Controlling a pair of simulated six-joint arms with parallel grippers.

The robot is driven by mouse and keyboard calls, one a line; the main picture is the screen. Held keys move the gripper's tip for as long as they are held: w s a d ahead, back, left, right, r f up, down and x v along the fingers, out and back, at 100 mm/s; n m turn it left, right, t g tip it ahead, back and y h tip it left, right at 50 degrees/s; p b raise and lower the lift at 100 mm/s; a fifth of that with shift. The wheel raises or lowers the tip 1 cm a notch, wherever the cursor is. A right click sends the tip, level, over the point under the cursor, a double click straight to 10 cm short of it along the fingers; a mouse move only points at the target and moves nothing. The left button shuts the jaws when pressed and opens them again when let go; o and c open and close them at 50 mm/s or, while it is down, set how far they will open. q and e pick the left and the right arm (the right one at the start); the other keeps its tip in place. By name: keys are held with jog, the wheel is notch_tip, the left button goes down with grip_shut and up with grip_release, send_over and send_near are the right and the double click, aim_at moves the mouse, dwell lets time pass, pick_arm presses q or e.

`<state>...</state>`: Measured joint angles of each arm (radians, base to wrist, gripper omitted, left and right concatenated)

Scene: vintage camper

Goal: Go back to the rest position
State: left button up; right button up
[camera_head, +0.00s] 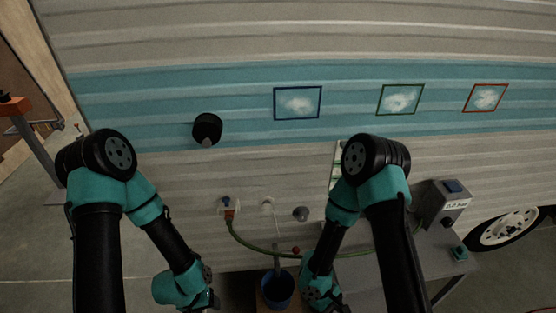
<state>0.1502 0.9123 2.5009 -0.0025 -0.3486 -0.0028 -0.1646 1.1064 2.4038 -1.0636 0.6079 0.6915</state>
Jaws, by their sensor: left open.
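My left arm bends at a black and teal elbow, and its forearm runs down to the wrist at the bottom edge. My left gripper (208,305) is open, barely showing at the bottom edge left of the blue bucket (277,290). I see nothing held in it. My right arm bends the same way, with its wrist low, just right of the bucket. My right gripper is not visible; it is below the picture or hidden by the wrist.
The camper wall (300,165) stands ahead, with three framed cloudy panels and a black round fitting (207,128). A green hose (262,252) runs from a wall outlet (229,206) behind my right arm. A grey table (432,262) carries a grey box (441,203); a wheel (506,229) is at right.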

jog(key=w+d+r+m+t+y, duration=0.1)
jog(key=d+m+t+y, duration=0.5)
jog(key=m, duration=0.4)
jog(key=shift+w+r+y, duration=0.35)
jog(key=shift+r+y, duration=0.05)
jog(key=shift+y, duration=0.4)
